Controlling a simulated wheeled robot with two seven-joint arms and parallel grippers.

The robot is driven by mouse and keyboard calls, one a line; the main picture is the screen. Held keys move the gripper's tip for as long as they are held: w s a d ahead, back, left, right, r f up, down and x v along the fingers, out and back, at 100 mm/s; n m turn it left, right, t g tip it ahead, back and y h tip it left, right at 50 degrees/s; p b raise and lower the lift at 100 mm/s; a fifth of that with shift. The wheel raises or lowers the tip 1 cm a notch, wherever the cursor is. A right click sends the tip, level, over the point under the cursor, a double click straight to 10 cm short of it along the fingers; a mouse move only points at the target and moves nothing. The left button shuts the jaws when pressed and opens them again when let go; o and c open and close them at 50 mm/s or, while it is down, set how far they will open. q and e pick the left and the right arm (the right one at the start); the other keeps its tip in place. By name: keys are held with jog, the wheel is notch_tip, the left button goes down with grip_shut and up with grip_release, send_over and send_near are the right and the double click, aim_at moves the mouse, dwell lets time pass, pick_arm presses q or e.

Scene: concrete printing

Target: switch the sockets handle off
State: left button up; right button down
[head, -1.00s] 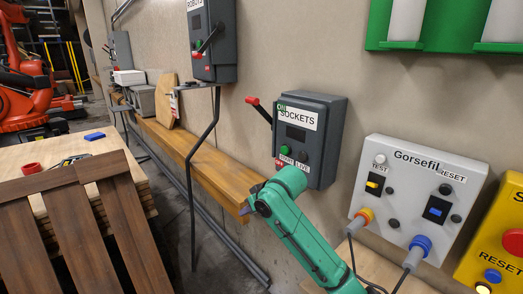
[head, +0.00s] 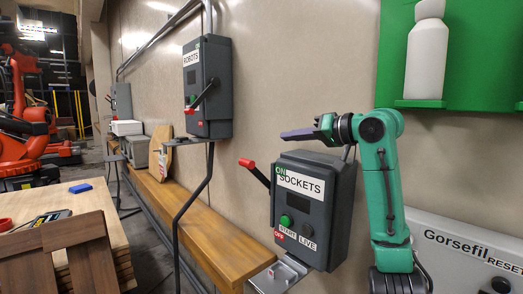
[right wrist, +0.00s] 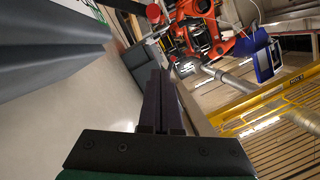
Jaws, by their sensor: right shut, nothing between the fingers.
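The dark grey sockets box (head: 343,215) hangs on the wall in the head view. Its handle (head: 255,174), a black lever with a red grip, sticks out from the box's left side, slanting up and left near the green ON label. My right gripper (head: 285,135) is above the box, its dark fingers pointing left. It is apart from the handle, shut and empty. In the right wrist view its fingers (right wrist: 160,85) lie together; the grey box is at upper left, and a red knob, apparently the handle's grip (right wrist: 153,13), is beyond the fingertips. My left gripper is out of view.
The robots box (head: 207,85) with a similar lever hangs further left. A wooden beam (head: 195,220) runs along the wall. A grey metal bracket (head: 280,274) is below the sockets box. A green shelf with a white bottle (head: 426,55) and the Gorsefil panel (head: 450,240) are at right.

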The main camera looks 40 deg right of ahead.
jog(key=d+f+p+x, duration=0.1)
jog(key=p+x, duration=0.5)
jog(key=x, duration=0.6)
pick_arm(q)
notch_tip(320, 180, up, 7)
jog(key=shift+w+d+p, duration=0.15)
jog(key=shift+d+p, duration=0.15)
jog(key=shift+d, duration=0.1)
pick_arm(e)
jog(key=f, duration=0.1)
jog(key=a+f, duration=0.1)
jog(key=f, duration=0.1)
jog(key=shift+s+a+f, duration=0.15)
jog(key=shift+s+f, duration=0.1)
jog(key=shift+a, duration=0.1)
